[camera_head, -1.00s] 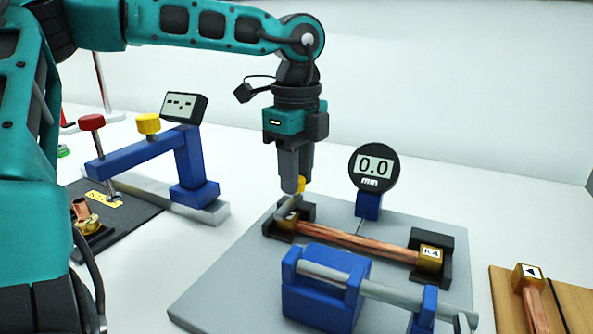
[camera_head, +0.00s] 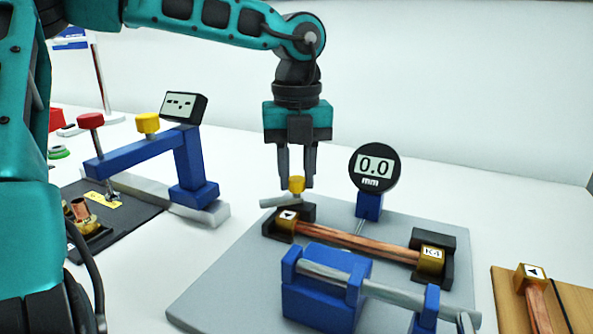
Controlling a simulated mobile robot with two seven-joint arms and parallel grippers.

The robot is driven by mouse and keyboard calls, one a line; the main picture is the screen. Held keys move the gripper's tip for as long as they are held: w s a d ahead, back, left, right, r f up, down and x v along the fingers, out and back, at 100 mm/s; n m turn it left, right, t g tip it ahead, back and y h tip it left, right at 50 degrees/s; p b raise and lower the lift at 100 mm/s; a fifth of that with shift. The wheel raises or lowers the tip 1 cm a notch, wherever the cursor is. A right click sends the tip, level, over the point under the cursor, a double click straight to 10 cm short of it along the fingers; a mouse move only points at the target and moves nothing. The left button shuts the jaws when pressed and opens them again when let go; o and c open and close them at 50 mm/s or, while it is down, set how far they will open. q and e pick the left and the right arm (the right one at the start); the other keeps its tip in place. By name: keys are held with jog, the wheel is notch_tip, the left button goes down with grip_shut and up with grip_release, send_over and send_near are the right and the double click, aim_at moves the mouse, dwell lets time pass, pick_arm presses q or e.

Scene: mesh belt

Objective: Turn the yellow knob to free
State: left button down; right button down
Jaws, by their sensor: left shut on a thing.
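My left gripper (camera_head: 297,185) points straight down, its two fingers on either side of a small yellow knob (camera_head: 296,184) and shut on it. A grey bar (camera_head: 279,201) below the knob points left, behind the left brass end block (camera_head: 288,221) of a copper rod (camera_head: 350,241). That block bears a black arrow mark. The rod lies between two black holders on a grey plate (camera_head: 225,275). A second yellow knob (camera_head: 147,123) sits on a blue arm to the left, apart from the gripper. My right gripper is not in view.
A round gauge (camera_head: 374,167) reading 0.0 mm stands behind the rod. A blue clamp (camera_head: 322,300) with a grey shaft is in front. A red knob (camera_head: 91,121) and a small display (camera_head: 184,106) are at left, a wooden board (camera_head: 572,305) at right.

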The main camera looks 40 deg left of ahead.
pick_arm(q)
jog(key=m, duration=0.3)
jog(key=shift+m, duration=0.4)
jog(key=m, duration=0.3)
jog(key=shift+m+p, duration=0.3)
jog(key=m+p, duration=0.1)
jog(key=m, duration=0.5)
jog(key=m+p, duration=0.1)
jog(key=m, duration=0.5)
jog(key=shift+m, duration=0.3)
jog(key=m, duration=0.6)
jog(key=shift+p, duration=0.4)
jog(key=c, duration=0.8)
grip_release()
jog(key=shift+c, duration=0.2)
jog(key=shift+r, duration=0.1)
